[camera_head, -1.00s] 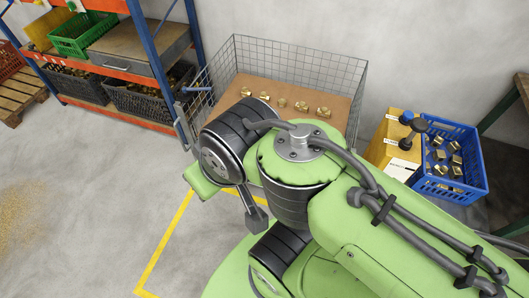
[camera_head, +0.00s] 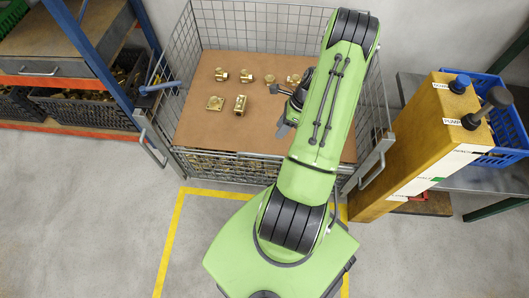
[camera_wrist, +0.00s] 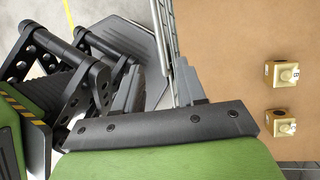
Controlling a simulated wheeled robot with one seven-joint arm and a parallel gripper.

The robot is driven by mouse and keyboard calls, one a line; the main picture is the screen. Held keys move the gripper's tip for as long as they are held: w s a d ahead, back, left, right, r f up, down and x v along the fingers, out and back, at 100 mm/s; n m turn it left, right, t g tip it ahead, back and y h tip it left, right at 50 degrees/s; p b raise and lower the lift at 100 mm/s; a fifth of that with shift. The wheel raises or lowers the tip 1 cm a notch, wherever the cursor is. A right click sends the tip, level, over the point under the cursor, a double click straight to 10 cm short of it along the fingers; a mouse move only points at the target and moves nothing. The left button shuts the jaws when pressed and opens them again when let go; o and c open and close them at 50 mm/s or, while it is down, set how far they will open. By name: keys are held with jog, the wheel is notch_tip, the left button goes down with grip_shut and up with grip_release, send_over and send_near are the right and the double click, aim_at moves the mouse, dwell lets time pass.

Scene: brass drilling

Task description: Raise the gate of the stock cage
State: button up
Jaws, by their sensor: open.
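The stock cage (camera_head: 215,38) is a grey wire-mesh cage with a brown board (camera_head: 205,125) inside. Several brass parts (camera_head: 240,103) lie on the board. Mesh stands at the back and sides. At the front, a mesh panel (camera_head: 215,168) sits low, below the board's level, with the side above it open. Which mesh is the gate is hard to tell. My gripper (camera_head: 284,127) is over the right part of the board, partly hidden by my green arm. In the wrist view my gripper (camera_wrist: 158,90) is open and empty, with a mesh edge (camera_wrist: 165,25) beyond its fingers.
Looped handles (camera_head: 152,145) stand at the cage's front corners. A yellow control box (camera_head: 415,130) with two knobs and a blue crate (camera_head: 508,130) are at right. Shelving with a blue post (camera_head: 88,60) is at left. Yellow lines (camera_head: 172,235) mark the floor; floor at left is clear.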

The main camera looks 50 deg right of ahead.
jog(key=b+x, duration=0.4)
jog(key=x, duration=1)
jog(key=shift+a+f+b, duration=0.15)
jog(key=shift+a+b, duration=0.1)
jog(key=shift+b, duration=0.05)
grip_shut()
